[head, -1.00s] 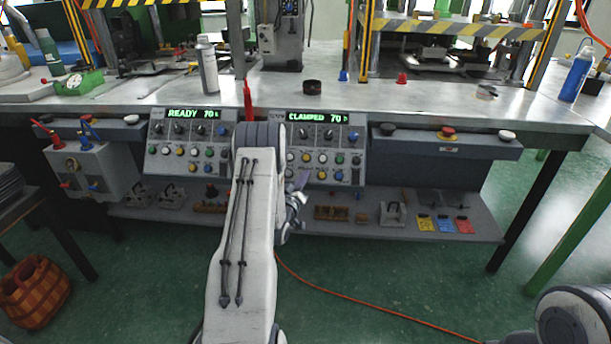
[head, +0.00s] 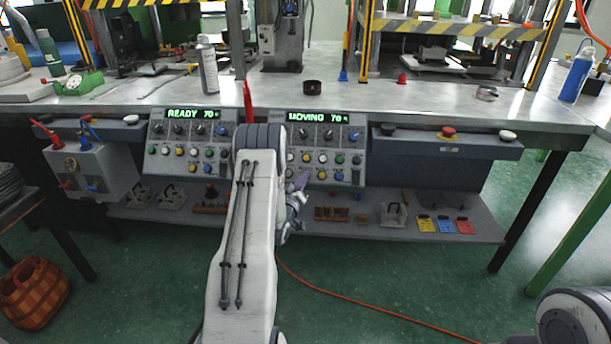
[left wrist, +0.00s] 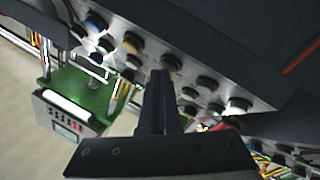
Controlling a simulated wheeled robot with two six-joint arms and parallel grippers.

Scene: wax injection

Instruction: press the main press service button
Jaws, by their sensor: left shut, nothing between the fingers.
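Two control panels with knobs and coloured buttons hang at the table's front edge. The left panel (head: 180,150) reads READY 70 on green letters. The right panel (head: 325,158) reads MOVING 70. My left gripper (head: 302,180) is at the lower left part of the right panel, partly hidden by my own arm. In the left wrist view my left gripper (left wrist: 158,76) is shut and empty, its tips close to round buttons on the panel (left wrist: 207,97). I cannot tell whether the tips touch a button, or which button is the service one. My right gripper is out of view.
The metal table (head: 400,96) holds a spray can (head: 208,68), a dark ring (head: 312,88) and press frames. A lower shelf (head: 290,225) carries small tools and coloured cards. A lever box (head: 85,170) stands left. An orange cable (head: 370,316) lies on the green floor.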

